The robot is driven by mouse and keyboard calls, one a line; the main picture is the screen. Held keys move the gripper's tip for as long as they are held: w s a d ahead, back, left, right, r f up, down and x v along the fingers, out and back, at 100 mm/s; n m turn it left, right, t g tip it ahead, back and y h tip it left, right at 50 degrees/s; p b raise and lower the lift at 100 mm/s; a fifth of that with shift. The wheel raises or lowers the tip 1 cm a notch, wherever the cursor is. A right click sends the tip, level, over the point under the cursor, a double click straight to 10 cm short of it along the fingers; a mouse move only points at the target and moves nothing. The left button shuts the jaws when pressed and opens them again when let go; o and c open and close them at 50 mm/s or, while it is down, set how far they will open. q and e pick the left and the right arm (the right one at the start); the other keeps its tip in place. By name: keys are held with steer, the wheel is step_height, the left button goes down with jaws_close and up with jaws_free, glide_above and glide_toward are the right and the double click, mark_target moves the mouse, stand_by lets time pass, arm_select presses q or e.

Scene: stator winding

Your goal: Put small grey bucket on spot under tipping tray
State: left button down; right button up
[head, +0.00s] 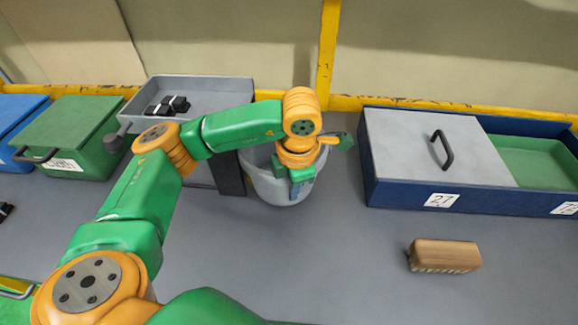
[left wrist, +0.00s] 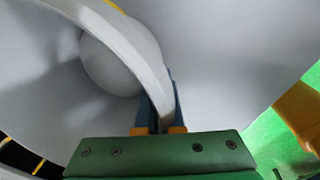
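The small grey bucket (head: 267,188) stands upright on or just above the table, right beside the stand of the tipping tray (head: 220,84). The tray is grey, raised, and holds several small black parts (head: 170,105). My left gripper (head: 300,187) points down at the bucket's near right side. In the left wrist view, its blue fingers (left wrist: 160,108) lie on both sides of the pale bucket rim (left wrist: 128,42), closed on it. The spot under the tray is mostly hidden by my left arm. My right gripper is not in view.
A green box (head: 72,125) with a handle and a blue box (head: 18,112) stand at left. A blue crate (head: 400,196) with a grey lid is at right. A wooden brush (head: 444,256) lies in front of it. The front middle table is clear.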

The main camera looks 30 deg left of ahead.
arm_select(q)
steer(key=shift+w+a+r, duration=0.15)
steer(key=shift+w+a, duration=0.4)
steer(key=shift+w, duration=0.1)
steer(key=shift+w+a+r+p, duration=0.15)
steer(key=shift+w+a+p, duration=0.7)
steer(key=shift+w, duration=0.4)
steer(key=shift+w+a+f, duration=0.15)
steer(key=shift+a+f, duration=0.05)
steer(key=shift+f, duration=0.35)
steer(key=shift+w+a+f, duration=0.1)
steer(key=shift+a+f, duration=0.05)
steer(key=shift+f, duration=0.35)
steer(key=c, duration=1.5)
jaws_free()
steer(key=shift+s+d+f, duration=0.1)
steer(key=shift+f, duration=0.05)
steer(key=o, duration=0.5)
steer(key=shift+c, duration=0.2)
